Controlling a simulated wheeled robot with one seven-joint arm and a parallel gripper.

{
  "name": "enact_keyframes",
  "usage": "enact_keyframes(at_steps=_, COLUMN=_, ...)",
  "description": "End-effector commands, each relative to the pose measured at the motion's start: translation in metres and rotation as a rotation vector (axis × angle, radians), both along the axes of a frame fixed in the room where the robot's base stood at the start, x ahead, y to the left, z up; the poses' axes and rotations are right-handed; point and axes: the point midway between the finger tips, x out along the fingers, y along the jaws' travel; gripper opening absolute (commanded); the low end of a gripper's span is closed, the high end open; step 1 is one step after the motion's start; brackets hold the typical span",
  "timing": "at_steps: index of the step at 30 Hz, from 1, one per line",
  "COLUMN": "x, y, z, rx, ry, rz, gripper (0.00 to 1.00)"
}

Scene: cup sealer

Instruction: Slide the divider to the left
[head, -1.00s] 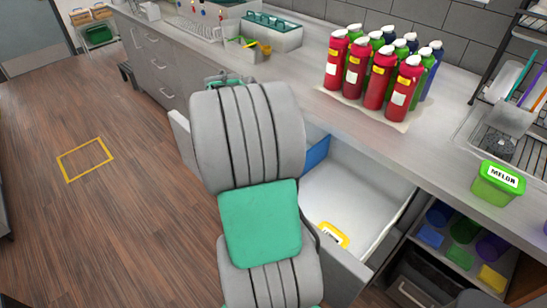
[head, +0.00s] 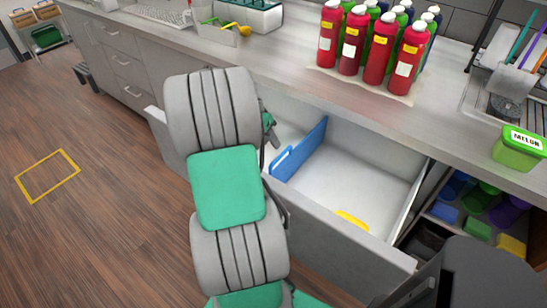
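A blue divider (head: 300,150) stands upright across the open drawer (head: 350,168), left of its middle. It has a handle slot at its near end. My grey and green arm covers the drawer's left part. Part of my gripper (head: 268,128) shows past the arm's right edge, over the drawer and left of the divider. Its fingertips are mostly hidden, so I cannot tell whether it is open or touches the divider.
A yellow item (head: 352,218) lies in the drawer's right compartment near the front wall. Several red bottles (head: 408,60) stand on the counter above. A green melon container (head: 518,150) sits at the counter's right. Shelves with coloured containers (head: 478,210) are right of the drawer.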

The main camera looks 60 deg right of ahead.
Motion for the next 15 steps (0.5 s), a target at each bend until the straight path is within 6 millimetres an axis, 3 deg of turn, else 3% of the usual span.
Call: enact_keyframes(at_steps=15, x=-0.018, y=-0.026, z=-0.067, rx=0.001, ry=0.001, rz=-0.001, gripper=0.34)
